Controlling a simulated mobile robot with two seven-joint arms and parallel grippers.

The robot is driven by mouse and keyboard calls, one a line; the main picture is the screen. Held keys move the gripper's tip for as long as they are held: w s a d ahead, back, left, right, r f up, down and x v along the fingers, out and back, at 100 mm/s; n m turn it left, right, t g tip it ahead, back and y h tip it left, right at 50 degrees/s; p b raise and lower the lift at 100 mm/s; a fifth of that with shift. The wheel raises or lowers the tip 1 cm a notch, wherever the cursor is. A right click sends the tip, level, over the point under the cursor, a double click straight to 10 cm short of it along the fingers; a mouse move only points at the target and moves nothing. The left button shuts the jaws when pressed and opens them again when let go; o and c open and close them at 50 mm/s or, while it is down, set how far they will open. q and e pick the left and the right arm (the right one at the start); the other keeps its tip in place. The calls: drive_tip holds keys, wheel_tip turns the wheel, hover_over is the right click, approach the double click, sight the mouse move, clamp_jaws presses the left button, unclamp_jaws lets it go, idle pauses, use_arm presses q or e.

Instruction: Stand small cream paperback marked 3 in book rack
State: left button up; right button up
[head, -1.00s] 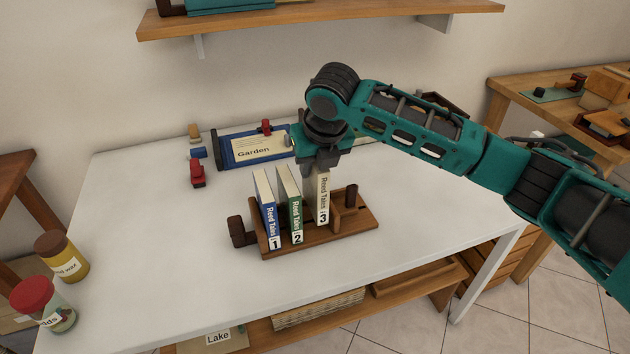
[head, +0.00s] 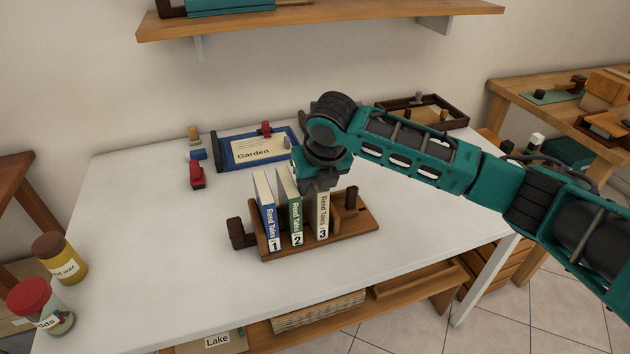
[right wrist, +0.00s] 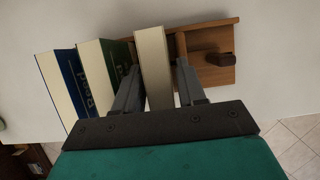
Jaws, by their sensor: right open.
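The small cream paperback marked 3 (head: 323,216) stands upright in the wooden book rack (head: 355,236), to the right of the green book marked 2 (head: 296,222) and the blue book marked 1 (head: 270,225). My right gripper (head: 319,190) is at the top of the cream book. In the right wrist view its open fingers (right wrist: 155,92) lie on either side of the cream book (right wrist: 153,62), with a gap visible on the right; contact on the left is unclear. Books 1 and 2 lean slightly. My left gripper is not in view.
A blue tray with a Garden card (head: 226,160) lies behind the rack, with a red clamp-like item (head: 197,177) beside it. Two jars (head: 60,257) stand at the left edge. A dark tray (head: 462,122) sits at the back right.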

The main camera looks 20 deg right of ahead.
drive_tip(key=p+v, duration=0.2)
drive_tip(key=v, duration=0.9)
drive_tip(key=shift+r, duration=0.15)
drive_tip(key=shift+s+r, duration=0.2)
drive_tip(key=shift+r, duration=0.25)
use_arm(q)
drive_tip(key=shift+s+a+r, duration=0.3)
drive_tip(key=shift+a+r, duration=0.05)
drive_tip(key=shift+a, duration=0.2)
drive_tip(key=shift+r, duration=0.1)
